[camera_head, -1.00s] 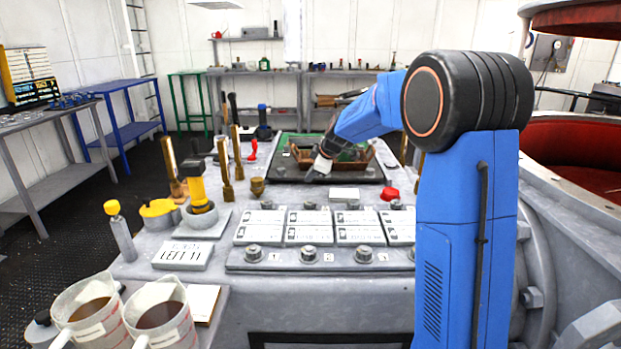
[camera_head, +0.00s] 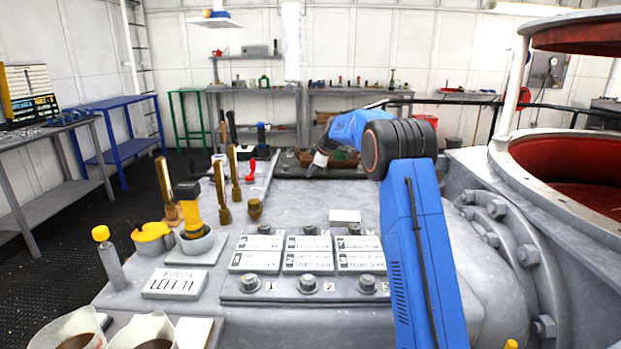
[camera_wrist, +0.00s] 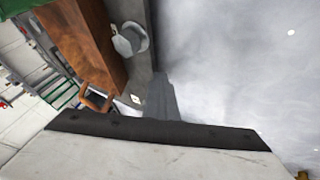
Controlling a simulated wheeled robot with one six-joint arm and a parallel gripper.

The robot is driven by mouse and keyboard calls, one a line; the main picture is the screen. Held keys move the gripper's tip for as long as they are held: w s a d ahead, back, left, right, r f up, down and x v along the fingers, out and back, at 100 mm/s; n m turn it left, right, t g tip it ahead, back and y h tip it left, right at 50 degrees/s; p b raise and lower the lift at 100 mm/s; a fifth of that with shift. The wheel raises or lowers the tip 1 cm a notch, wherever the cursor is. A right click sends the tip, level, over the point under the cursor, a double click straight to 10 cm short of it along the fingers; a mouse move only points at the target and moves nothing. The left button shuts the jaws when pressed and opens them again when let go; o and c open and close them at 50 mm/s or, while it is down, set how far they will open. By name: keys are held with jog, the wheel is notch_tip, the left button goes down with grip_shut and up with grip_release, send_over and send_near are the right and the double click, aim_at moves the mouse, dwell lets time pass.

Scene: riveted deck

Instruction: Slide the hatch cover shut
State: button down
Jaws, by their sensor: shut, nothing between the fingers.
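My gripper (camera_head: 313,170) is shut and empty, low at the far end of the grey deck, just in front of a brown wooden box (camera_head: 345,158). In the wrist view, its grey fingertip (camera_wrist: 162,97) points at the deck beside a dark edge strip and a round grey knob (camera_wrist: 130,40). The wooden box also shows there (camera_wrist: 85,42). I cannot tell for certain which part is the sliding hatch cover. A round red-lined opening (camera_head: 585,180) stands uncovered at the right, with a red-rimmed lid (camera_head: 575,35) raised above it. Whether my gripper touches anything is unclear.
Brass-handled levers (camera_head: 220,190), yellow-topped items and a sign (camera_head: 175,284) crowd the deck's left. Labelled plates (camera_head: 307,254) and knobs fill the front. White jugs (camera_head: 145,332) stand at front left.

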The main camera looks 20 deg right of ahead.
jog(key=w, duration=0.2)
jog(key=w+d, duration=0.1)
jog(key=w, duration=0.1)
jog(key=shift+w+d, duration=0.2)
jog(key=shift+w, duration=0.05)
jog(key=shift+w+d+r, duration=0.15)
jog(key=shift+w, duration=0.2)
jog(key=shift+r, duration=0.1)
